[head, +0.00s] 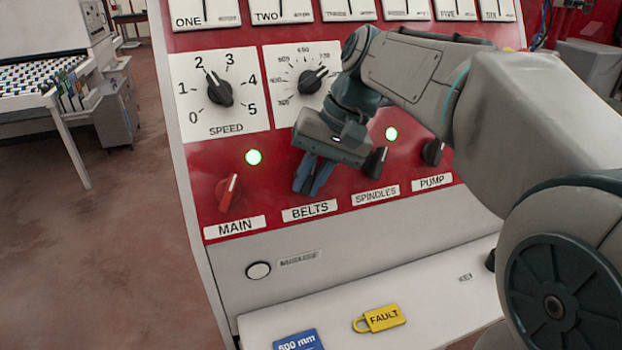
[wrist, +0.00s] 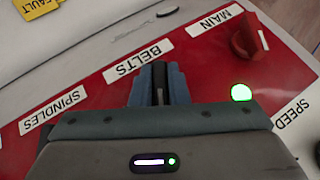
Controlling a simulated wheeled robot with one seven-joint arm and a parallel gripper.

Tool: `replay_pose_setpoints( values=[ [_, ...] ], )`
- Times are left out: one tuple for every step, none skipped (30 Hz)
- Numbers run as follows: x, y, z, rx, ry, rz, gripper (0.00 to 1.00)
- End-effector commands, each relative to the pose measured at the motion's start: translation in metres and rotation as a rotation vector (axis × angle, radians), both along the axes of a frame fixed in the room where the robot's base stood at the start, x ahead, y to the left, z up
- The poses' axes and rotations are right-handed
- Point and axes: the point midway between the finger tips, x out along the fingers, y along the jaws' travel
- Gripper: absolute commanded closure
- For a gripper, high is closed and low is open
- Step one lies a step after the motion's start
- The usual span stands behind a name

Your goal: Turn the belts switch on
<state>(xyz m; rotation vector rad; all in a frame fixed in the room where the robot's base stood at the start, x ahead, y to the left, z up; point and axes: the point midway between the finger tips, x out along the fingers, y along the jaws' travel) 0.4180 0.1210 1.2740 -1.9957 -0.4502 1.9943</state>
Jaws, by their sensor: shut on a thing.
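The belts switch (wrist: 158,83) is a dark knob between my gripper's fingers above the BELTS label (head: 309,211). My gripper (head: 313,186) is at the red panel and shut on the knob. In the wrist view its blue-grey fingers (wrist: 159,82) stand on both sides of the knob, just by the BELTS label (wrist: 139,60). No lit lamp shows above the belts switch, as my gripper covers that spot.
The red main switch (head: 229,192) is left, with a lit green lamp (head: 254,157) above. The black spindles switch (head: 376,161) is close on the right, with a lit green lamp (head: 391,134). The pump switch (head: 433,152) is farther right. Speed knob (head: 218,92) sits above left. A yellow FAULT tag (head: 384,319) lies below.

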Motion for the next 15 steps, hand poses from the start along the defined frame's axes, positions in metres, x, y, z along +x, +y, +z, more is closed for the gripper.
replay_pose_setpoints(
  values=[
    [0.0031,-0.0007,0.0043,0.015,-0.014,-0.014,1.0],
    [0.0031,-0.0007,0.0043,0.021,-0.012,-0.018,1.0],
    [0.003,-0.0006,0.0044,0.027,-0.011,-0.021,1.0],
    [0.003,-0.0005,0.0045,0.031,-0.01,-0.023,1.0],
    [0.003,-0.0003,0.0046,0.035,-0.009,-0.025,1.0],
    [0.003,-0.0003,0.0046,0.038,-0.007,-0.026,1.0],
    [0.003,-0.0002,0.0047,0.041,-0.007,-0.027,1.0],
    [0.003,-0.0001,0.0048,0.042,-0.006,-0.028,1.0],
    [0.003,-0.0001,0.0048,0.043,-0.006,-0.029,1.0],
    [0.003,0.0,0.0048,0.044,-0.006,-0.029,1.0],
    [0.003,0.0,0.0048,0.044,-0.005,-0.03,1.0],
    [0.003,0.0001,0.0048,0.045,-0.005,-0.03,1.0],
    [0.003,0.0001,0.0048,0.045,-0.005,-0.03,1.0],
    [0.003,0.0001,0.0048,0.045,-0.005,-0.03,1.0],
    [0.003,0.0002,0.0048,0.045,-0.005,-0.03,1.0]
  ],
)
